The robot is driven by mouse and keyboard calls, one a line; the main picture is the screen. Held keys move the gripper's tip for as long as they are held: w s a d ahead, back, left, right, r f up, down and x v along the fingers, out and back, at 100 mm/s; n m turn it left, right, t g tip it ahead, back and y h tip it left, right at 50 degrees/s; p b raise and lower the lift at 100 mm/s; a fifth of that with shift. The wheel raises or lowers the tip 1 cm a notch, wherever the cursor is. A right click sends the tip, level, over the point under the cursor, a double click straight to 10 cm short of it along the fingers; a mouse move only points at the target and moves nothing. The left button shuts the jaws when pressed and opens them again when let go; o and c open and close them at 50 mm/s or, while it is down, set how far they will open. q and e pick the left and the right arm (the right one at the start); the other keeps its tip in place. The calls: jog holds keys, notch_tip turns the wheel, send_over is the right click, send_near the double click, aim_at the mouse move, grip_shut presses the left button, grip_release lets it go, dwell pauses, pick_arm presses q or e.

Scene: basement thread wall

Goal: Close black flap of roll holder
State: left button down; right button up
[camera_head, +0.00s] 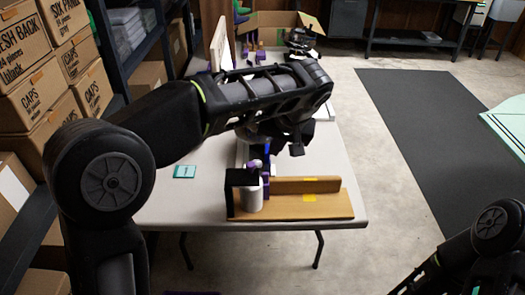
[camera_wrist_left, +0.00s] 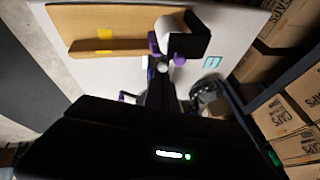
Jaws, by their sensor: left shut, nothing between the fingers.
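The roll holder stands on a wooden board (camera_head: 325,207) near the front edge of the table. Its black flap (camera_head: 236,182) stands beside the white roll (camera_head: 252,198), on the roll's left side. My right gripper is out of view; only part of that arm shows at lower right.
The pale table (camera_head: 170,208) is mostly clear to the left of the holder, with a small teal card (camera_head: 185,172) on it. Shelves with cardboard boxes (camera_head: 30,50) stand close on the left. An open carton (camera_head: 270,28) is beyond the table.

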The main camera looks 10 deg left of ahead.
pick_arm(q)
jog(key=d+r, duration=0.2)
jog(key=d, duration=0.1)
jog(key=s+d+r, duration=0.1)
jog(key=shift+d, duration=0.35)
